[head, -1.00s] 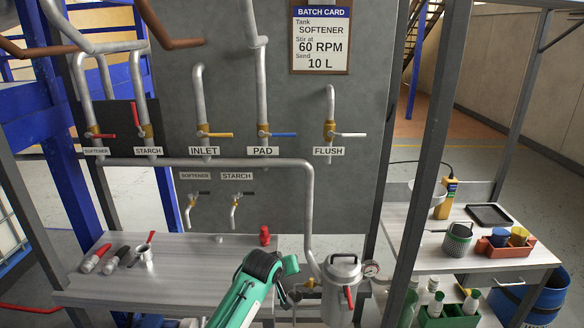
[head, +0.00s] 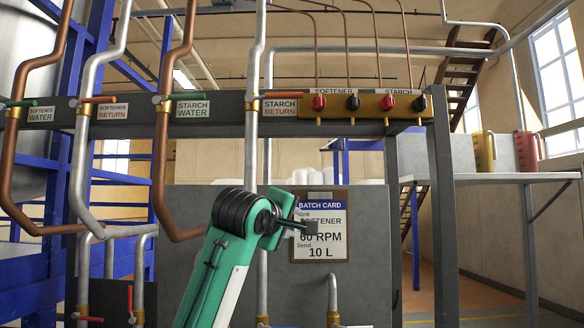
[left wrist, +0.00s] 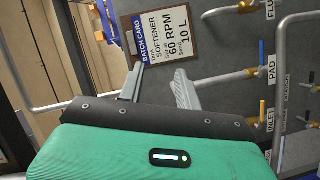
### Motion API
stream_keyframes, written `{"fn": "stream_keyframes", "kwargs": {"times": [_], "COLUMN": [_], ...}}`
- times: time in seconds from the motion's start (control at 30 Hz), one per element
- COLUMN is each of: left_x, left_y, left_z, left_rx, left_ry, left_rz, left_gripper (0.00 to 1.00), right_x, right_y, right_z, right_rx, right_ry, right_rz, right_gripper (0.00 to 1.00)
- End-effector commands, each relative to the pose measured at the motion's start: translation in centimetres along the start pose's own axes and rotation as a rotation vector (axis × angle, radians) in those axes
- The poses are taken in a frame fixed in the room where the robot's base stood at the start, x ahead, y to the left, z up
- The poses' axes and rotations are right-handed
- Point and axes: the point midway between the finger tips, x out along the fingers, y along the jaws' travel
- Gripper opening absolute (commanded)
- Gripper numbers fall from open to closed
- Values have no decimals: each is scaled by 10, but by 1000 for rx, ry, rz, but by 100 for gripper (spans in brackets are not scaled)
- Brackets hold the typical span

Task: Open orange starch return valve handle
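The starch return valve has an orange handle (head: 284,95) lying level, across its upright grey pipe, above the STARCH RETURN label (head: 282,107) on a grey beam. My left gripper (head: 308,230) is below it in the head view, overlapping the batch card's left edge, and apart from the handle. In the left wrist view my left gripper (left wrist: 158,76) has its two fingers spread with nothing between them, facing the batch card (left wrist: 160,38). The valve handle is not in the left wrist view. My right gripper is not in view.
On the same beam are the softener return handle (head: 98,99), the green starch water handle (head: 188,97) and another green handle (head: 22,102). Red and black knobs (head: 352,103) sit on a yellow strip to the right.

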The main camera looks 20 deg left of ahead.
Motion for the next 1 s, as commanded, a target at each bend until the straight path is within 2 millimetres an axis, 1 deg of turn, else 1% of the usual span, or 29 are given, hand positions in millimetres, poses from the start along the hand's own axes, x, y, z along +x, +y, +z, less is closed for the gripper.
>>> {"fn": "stream_keyframes", "kwargs": {"times": [0.03,0.07,0.1,0.17,0.2,0.27,0.3,0.33,0.4,0.5,0.6,0.7,0.83,1.0], "left_x": [-22,-34,-52,-78,-96,-123,-139,-150,-173,-195,-205,-202,-187,-157], "left_y": [32,48,69,98,116,140,154,163,180,196,203,207,213,222], "left_z": [-10,-14,-20,-28,-33,-39,-42,-44,-48,-51,-53,-54,-57,-60], "left_rx": [-27,-46,-72,-110,-135,-171,-192,-206,-235,-264,-277,-281,-281,-280], "left_ry": [15,21,28,38,44,50,53,55,59,61,61,61,61,62], "left_rz": [41,60,86,125,151,186,207,222,250,277,289,290,288,286], "left_gripper": [35,35,35,35,35,35,35,35,35,35,35,35,35,35], "right_x": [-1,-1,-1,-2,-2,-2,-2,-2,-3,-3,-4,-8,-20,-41], "right_y": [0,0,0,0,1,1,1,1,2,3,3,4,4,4], "right_z": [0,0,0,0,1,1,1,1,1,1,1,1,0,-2], "right_rx": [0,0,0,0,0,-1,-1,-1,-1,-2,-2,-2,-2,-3], "right_ry": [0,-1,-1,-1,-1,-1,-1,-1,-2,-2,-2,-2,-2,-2], "right_rz": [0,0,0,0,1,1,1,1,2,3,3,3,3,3], "right_gripper": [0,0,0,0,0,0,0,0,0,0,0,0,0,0]}}
